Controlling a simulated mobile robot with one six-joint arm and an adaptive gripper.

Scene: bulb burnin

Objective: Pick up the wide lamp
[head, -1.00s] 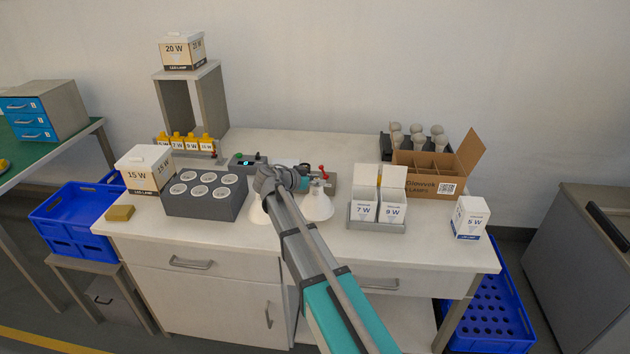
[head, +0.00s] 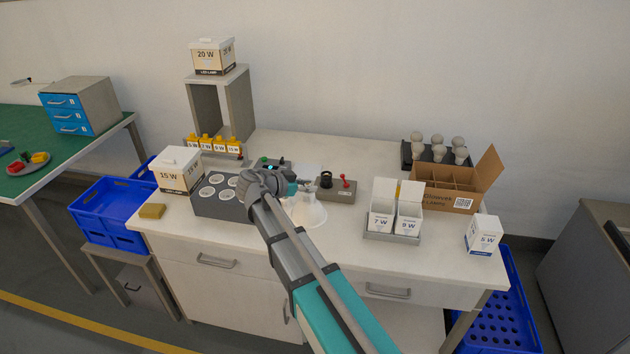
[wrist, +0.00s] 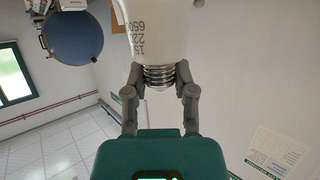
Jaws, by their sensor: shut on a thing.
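The wide lamp (head: 308,210) is white and flares downward to a broad end, beside my arm over the front middle of the bench. My gripper (head: 290,188) is above it, partly hidden by my own arm. In the wrist view, my gripper (wrist: 159,80) is shut on the lamp's metal screw cap. The white lamp body (wrist: 158,30) with grey print runs out of the top of that view. I cannot tell how far the lamp is off the bench.
A grey block with round sockets (head: 235,207) is close on the left, beside a 15 W box (head: 178,176). A tester with a red lever (head: 338,190) stands behind. White 7 W and 9 W boxes (head: 395,220) stand right. The bench (head: 345,245) is bare between.

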